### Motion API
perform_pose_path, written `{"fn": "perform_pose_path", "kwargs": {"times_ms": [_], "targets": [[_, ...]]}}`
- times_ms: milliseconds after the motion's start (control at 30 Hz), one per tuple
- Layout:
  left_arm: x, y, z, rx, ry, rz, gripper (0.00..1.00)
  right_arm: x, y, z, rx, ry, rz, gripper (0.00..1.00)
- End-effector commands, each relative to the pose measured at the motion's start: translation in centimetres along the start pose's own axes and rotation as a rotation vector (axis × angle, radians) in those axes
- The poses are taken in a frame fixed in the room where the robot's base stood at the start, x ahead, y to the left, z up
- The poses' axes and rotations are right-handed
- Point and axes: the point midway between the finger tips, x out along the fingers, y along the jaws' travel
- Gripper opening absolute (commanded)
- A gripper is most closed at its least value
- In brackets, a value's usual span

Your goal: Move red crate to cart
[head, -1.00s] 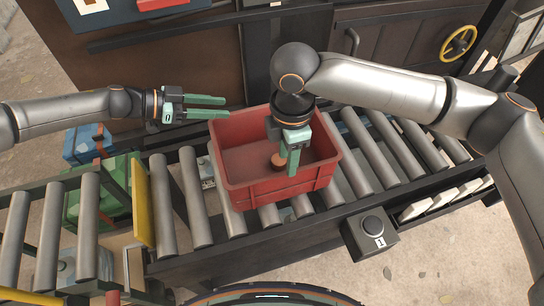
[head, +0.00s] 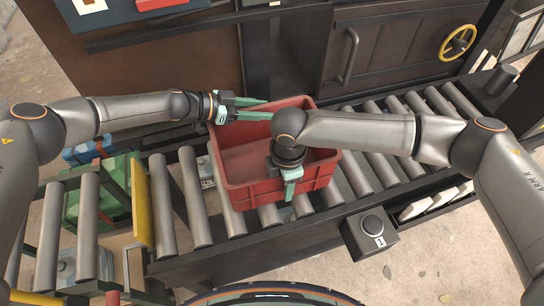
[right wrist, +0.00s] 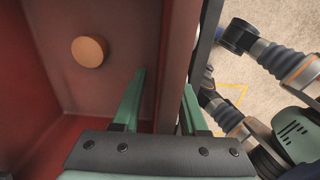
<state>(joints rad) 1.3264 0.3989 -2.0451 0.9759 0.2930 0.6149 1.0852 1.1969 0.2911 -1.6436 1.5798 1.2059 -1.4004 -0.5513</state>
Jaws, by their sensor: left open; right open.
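The red crate (head: 240,190) sits upright on the roller conveyor, and its open top shows. My left gripper (head: 262,108) is open at the crate's back left corner, with its fingers by the back rim. My right gripper (head: 290,190) is open at the crate's front wall. In the right wrist view the crate wall (right wrist: 178,50) runs between the open fingers of my right gripper (right wrist: 160,105), with one finger inside and one outside. An orange-brown round piece (right wrist: 89,51) lies inside the crate. I cannot make out a cart.
Conveyor rollers (head: 195,195) extend left and right of the crate. A yellow plate (head: 142,200) stands across the conveyor at left. A black button box (head: 370,234) is on the front rail. A green crate (head: 95,195) and a blue box (head: 88,147) are at left. Brown machine panels stand behind.

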Motion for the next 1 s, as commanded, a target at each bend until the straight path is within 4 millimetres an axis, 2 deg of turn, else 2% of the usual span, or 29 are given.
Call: {"fn": "perform_pose_path", "kwargs": {"times_ms": [133,500,1000], "targets": [[-0.02,0.00,0.03,0.000,0.000,0.000,0.42,0.00,-0.02,-0.01,0.000,0.000,0.000,0.42],[-0.05,0.00,0.03,0.000,0.000,0.000,0.01,-0.03,-0.02,-0.01,0.000,0.000,-0.001,0.01],[-0.07,-0.04,0.02,0.000,0.000,-0.001,0.00,-0.05,-0.02,-0.01,0.000,0.000,-0.001,0.00]]}}
